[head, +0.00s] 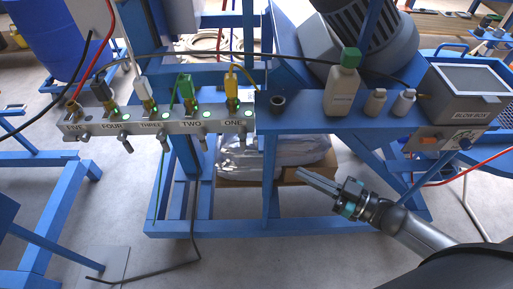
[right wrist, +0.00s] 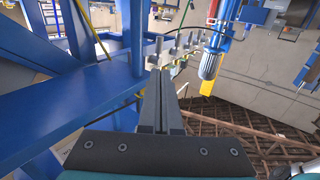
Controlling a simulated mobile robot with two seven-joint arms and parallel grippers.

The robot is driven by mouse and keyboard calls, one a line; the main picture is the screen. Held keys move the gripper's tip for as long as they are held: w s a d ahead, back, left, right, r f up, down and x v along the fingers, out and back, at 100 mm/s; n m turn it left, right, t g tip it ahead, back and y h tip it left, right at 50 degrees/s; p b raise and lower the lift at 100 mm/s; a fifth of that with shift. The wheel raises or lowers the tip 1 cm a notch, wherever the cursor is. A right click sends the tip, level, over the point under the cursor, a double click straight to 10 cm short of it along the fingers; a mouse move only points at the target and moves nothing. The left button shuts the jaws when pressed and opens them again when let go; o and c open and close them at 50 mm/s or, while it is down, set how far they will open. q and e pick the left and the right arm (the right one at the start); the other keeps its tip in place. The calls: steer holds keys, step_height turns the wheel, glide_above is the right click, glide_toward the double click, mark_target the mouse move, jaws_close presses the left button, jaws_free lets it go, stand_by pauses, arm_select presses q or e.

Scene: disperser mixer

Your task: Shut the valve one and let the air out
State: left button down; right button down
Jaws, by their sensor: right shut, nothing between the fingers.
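The grey valve manifold (head: 150,128) on the blue frame carries labels FIVE to ONE from left to right. Valve one (head: 232,103), with a yellow hose, is at its right end, and a small metal fitting (head: 244,143) hangs below. Green lights show along the manifold. My right gripper (head: 301,175) is shut and empty, below and to the right of valve one, apart from it. In the right wrist view its closed fingers (right wrist: 160,75) point toward the manifold (right wrist: 176,48). My left gripper is not in view.
A grey blow box (head: 470,88) stands farther right. Blue frame beams surround the gripper.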

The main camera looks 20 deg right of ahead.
mark_target(243, 142)
steer(key=x, duration=1.4)
steer(key=shift+f+b, duration=0.15)
steer(key=shift+b, duration=0.2)
